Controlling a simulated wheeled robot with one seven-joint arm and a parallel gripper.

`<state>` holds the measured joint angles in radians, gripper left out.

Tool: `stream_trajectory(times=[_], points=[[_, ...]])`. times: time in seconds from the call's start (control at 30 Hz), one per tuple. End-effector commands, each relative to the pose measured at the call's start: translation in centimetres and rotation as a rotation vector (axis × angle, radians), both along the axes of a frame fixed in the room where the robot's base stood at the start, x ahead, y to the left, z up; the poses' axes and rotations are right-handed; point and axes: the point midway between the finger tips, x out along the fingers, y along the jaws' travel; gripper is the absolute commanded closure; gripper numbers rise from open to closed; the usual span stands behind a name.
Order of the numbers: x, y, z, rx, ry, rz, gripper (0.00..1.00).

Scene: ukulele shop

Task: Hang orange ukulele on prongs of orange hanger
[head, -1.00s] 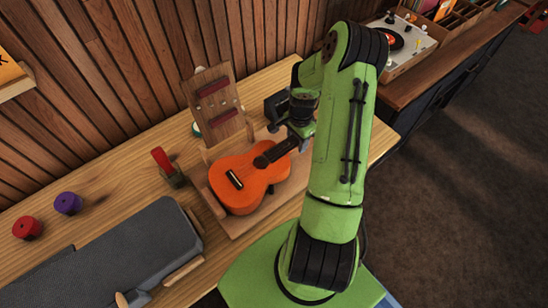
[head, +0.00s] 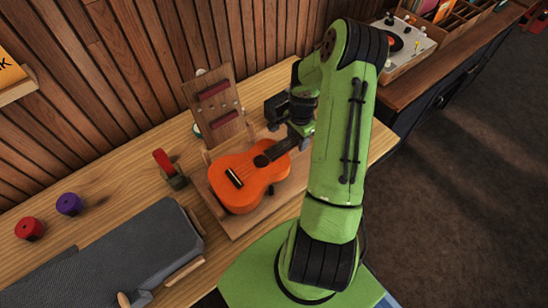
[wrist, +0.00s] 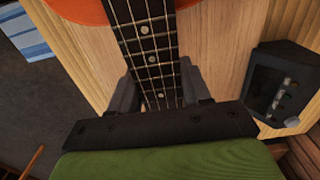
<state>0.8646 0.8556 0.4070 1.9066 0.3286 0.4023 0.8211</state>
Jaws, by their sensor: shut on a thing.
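The orange ukulele (head: 243,188) is over the wooden cradle board (head: 236,229) on the bench, face up, with its neck pointing up and right toward my arm. My gripper (wrist: 158,88) is shut on its dark fretted neck (wrist: 148,45), one finger on each side. In the head view my gripper (head: 292,142) is partly hidden by my arm, and the ukulele's headstock is hidden. The body looks slightly raised or tilted, but its contact with the board is hard to tell. I cannot make out an orange hanger in either view.
A wooden stand with dark red pads (head: 214,105) rises behind the ukulele. A red-handled clamp (head: 165,163), purple (head: 69,204) and red (head: 29,228) spools and a grey case (head: 130,250) are at left. A black box (wrist: 283,85) sits near the neck.

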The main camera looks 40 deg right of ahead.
Motion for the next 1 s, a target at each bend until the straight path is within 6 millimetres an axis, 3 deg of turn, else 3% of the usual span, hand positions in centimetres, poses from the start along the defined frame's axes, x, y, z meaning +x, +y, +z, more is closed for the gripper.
stream_trajectory(times=[0.23,0.57,1.0], points=[[0.0,0.0,1.6,0.001,0.0,0.0,1.0],[0.0,0.0,1.6,0.001,0.0,0.0,1.0],[0.0,0.0,4.1,0.001,0.0,0.001,1.0]])
